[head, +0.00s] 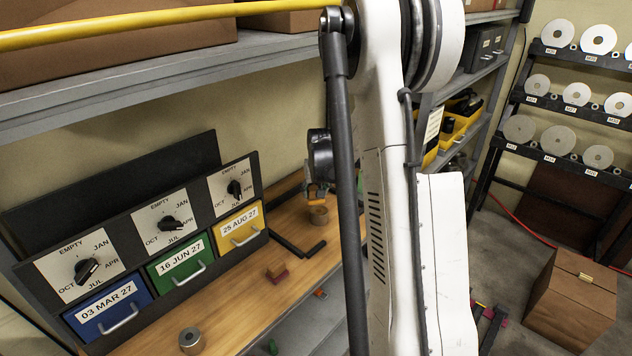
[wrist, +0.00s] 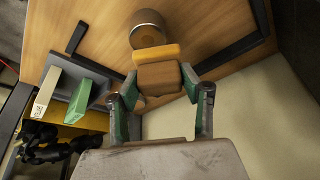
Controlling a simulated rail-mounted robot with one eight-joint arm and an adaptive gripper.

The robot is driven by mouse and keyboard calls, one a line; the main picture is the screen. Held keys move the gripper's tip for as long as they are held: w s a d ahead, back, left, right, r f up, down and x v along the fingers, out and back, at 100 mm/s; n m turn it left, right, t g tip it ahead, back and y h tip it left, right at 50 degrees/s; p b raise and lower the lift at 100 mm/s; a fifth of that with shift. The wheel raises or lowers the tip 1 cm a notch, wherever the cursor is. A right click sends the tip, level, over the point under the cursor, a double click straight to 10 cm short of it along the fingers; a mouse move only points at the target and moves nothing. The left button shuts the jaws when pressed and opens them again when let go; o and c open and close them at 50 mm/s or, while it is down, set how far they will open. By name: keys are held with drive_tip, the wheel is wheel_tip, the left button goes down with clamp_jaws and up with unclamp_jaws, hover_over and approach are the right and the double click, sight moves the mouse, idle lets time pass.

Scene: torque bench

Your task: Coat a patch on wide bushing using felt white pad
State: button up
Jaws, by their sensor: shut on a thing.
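My gripper (wrist: 160,78) is shut on a brown block (wrist: 160,76) with a yellow-orange pad (wrist: 156,52) at its far end; I see no white on it. In the wrist view a round metal bushing (wrist: 147,30) stands on the wooden bench just beyond the pad. The two overlap in the picture, and I cannot tell whether they touch. In the head view my gripper (head: 318,186) is partly hidden by my arm, just above this bushing (head: 319,215). Another grey bushing (head: 191,340) stands near the bench's front left.
A dial panel with blue, green and yellow drawers (head: 240,228) stands at left. The wrist view shows a grey holder with pale (wrist: 47,88) and green (wrist: 80,97) pieces.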

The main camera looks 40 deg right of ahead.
drive_tip(key=shift+r+p, duration=0.5)
drive_tip(key=shift+r, duration=0.85)
drive_tip(key=shift+w+a, duration=0.1)
